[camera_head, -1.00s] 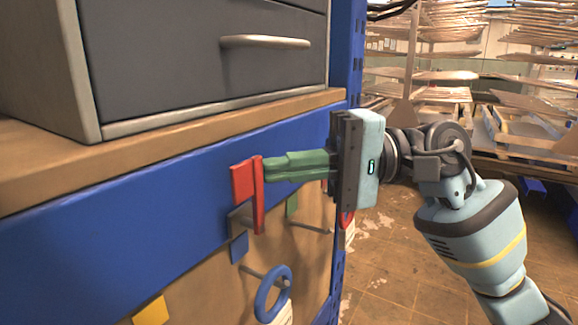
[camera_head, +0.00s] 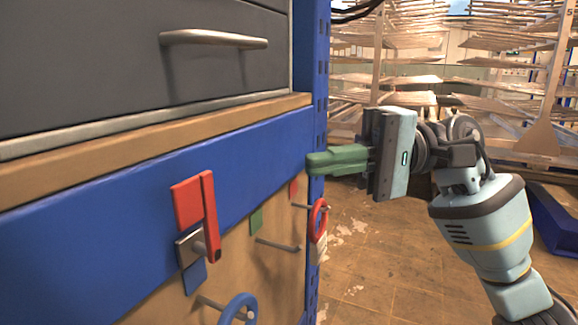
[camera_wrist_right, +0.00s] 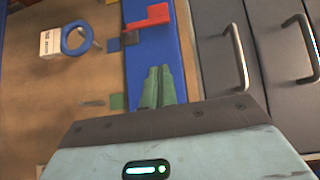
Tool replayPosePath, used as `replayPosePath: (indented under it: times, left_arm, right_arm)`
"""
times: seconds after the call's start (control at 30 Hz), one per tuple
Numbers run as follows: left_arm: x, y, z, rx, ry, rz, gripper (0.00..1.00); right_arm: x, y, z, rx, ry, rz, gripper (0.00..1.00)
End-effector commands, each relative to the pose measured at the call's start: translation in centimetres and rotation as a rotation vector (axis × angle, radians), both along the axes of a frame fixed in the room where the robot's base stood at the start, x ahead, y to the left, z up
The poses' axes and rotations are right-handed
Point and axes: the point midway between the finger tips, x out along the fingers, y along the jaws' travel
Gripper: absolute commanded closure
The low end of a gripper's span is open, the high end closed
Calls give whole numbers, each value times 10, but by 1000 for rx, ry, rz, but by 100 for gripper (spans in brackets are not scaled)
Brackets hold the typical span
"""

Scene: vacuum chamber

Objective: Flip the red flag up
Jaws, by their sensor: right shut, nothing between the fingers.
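The red flag (camera_head: 211,218) is a narrow red bar hanging down at the right side of a red plate on the blue rail (camera_head: 110,205). Its lower end overlaps a grey metal bracket and pin. In the right wrist view the red flag (camera_wrist_right: 150,17) is at the top, beyond my fingertips. My right gripper (camera_head: 312,163) has green fingers, shut and empty. It is to the right of the flag with a clear gap, by the rail's right end. It also shows in the right wrist view (camera_wrist_right: 159,72). My left gripper is in neither view.
A grey drawer with a metal handle (camera_head: 213,39) is above a wooden ledge (camera_head: 160,138). Below the rail, a wooden board holds pegs, a blue ring (camera_head: 238,308) and a red ring (camera_head: 318,220). A blue post (camera_head: 312,70) stands at the right. Open floor lies beyond.

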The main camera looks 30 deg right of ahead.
Motion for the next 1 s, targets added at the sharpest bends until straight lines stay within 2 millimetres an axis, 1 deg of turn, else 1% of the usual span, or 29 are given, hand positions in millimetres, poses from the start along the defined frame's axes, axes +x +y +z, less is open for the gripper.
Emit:
replayPosePath:
  times: [0.03,0.1,0.27,0.5,1.0]
  left_arm:
    - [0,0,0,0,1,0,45]
    - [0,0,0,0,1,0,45]
    - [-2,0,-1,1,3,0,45]
    - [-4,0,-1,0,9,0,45]
    - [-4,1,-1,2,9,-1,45]
  right_arm:
    - [0,-7,-1,-1,2,-3,100]
    - [-1,-14,0,1,2,-2,100]
    - [-2,-22,0,-1,1,-1,100]
    - [-3,-23,0,0,0,0,100]
    - [-3,-23,0,0,0,0,100]
